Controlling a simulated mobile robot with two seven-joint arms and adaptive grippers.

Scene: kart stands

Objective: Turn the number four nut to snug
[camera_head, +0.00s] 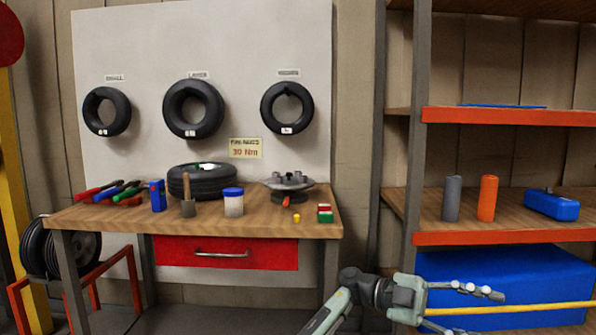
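A grey wheel hub (288,182) with several upright posts sits on the right part of the workbench. Number markings are too small to read, so I cannot pick out the number four nut. A small orange-red piece (286,201) shows at the hub's front.
The wooden workbench (130,218) holds a tire (203,181), a blue-lidded jar (233,202), a mallet (187,197) and several hand tools at left. A sign (246,148) reads "30 Nm". The shelf unit (515,238) stands right. A yellow bar or stripe (555,306) crosses lower right.

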